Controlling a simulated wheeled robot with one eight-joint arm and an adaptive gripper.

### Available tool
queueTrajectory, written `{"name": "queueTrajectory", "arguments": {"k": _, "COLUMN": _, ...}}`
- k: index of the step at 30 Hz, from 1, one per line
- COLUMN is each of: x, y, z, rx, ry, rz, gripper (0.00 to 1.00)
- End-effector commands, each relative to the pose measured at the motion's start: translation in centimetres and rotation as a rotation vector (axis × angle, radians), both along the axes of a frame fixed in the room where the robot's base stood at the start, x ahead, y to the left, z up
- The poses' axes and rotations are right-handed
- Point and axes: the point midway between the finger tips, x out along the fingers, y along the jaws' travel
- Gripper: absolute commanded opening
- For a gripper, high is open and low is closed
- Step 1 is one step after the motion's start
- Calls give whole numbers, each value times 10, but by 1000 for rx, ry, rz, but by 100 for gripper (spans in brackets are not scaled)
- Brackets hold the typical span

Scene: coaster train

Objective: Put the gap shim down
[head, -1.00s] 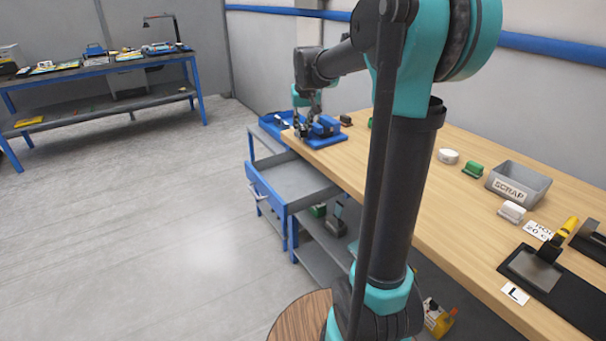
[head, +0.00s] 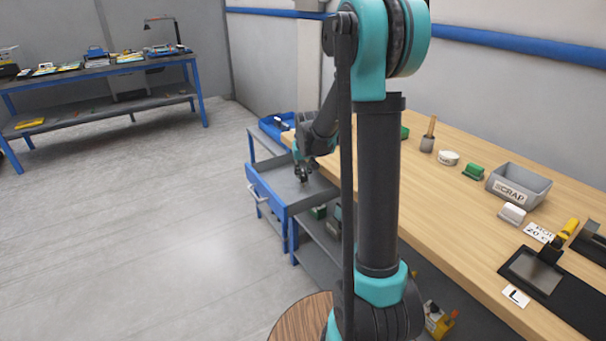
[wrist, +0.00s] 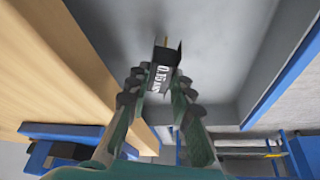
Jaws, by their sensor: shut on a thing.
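The gap shim (wrist: 160,68) shows in the wrist view as a small dark piece with white lettering and a thin tan tip at its far end. My gripper (wrist: 157,85) is shut on it, with a finger on each side. In the head view my gripper (head: 302,172) is over the open grey drawer (head: 318,190) with a blue front, left of the wooden bench. The shim is too small to make out there. The grey drawer floor (wrist: 215,60) lies beyond the shim in the wrist view; I cannot tell whether they touch.
The wooden bench (head: 455,215) runs close along the drawer's right side. It carries a grey SCRAP bin (head: 518,185), a green block (head: 473,172), a white round piece (head: 448,158) and a wooden-handled tool (head: 429,138). A blue bin (head: 275,125) stands behind the drawer. The drawer looks mostly empty.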

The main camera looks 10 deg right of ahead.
Motion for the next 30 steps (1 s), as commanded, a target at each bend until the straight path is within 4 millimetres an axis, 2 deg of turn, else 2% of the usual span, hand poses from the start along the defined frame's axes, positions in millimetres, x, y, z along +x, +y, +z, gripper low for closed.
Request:
{"name": "queueTrajectory", "arguments": {"k": 3, "x": 0, "y": 0, "z": -9, "rx": 0, "ry": 0, "rz": 0, "gripper": 0}}
{"name": "queueTrajectory", "arguments": {"k": 14, "x": 0, "y": 0, "z": -12, "rx": 0, "ry": 0, "rz": 0, "gripper": 0}}
{"name": "queueTrajectory", "arguments": {"k": 15, "x": 0, "y": 0, "z": -11, "rx": 0, "ry": 0, "rz": 0, "gripper": 27}}
{"name": "queueTrajectory", "arguments": {"k": 19, "x": 0, "y": 0, "z": -11, "rx": 0, "ry": 0, "rz": 0, "gripper": 42}}
{"name": "queueTrajectory", "arguments": {"k": 30, "x": -1, "y": 0, "z": -8, "rx": 0, "ry": 0, "rz": 0, "gripper": 42}}
